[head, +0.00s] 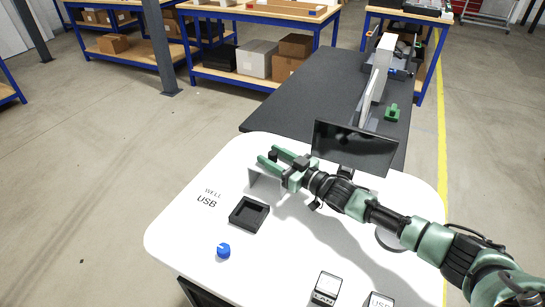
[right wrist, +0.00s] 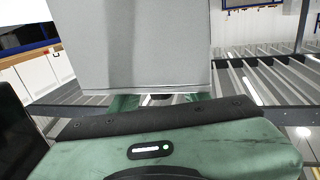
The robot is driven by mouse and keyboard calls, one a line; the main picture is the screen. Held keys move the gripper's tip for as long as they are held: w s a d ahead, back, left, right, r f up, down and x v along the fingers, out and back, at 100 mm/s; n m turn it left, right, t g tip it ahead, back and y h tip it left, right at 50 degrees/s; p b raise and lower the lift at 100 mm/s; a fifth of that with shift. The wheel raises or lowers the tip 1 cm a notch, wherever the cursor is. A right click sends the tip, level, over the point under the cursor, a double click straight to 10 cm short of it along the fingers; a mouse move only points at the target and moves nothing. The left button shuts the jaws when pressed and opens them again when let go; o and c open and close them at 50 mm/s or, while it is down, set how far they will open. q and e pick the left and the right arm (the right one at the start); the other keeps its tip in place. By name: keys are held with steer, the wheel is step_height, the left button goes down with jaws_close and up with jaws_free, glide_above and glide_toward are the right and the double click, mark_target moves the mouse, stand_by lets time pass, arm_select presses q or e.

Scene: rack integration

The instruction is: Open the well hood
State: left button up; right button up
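My right gripper (head: 267,155) reaches in from the right over the white tabletop, its two green fingers apart. A small dark knob shows between the fingers; I cannot tell whether they touch it. A pale grey hood (head: 264,180) stands under the fingers, partly hidden by them. In the right wrist view a large flat grey panel (right wrist: 145,45), likely the hood, fills the upper middle beyond the gripper; the fingers are mostly hidden there. My left gripper is not in view.
The white table (head: 180,235) carries printed "WELL" and "USB" labels, a black square tray (head: 249,214), a blue knob (head: 223,251) and a small box (head: 326,288) at the front. A dark screen (head: 354,148) stands behind my right arm. The table's left part is clear.

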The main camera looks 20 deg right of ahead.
steer(key=shift+s, duration=0.1)
steer(key=b+v, duration=0.1)
steer(key=v, duration=0.5)
steer(key=shift+s+d+f, duration=0.1)
steer(key=shift+s+d, duration=0.05)
steer(key=shift+s, duration=0.05)
steer(key=shift+s+d, duration=0.25)
steer(key=shift+s, duration=0.25)
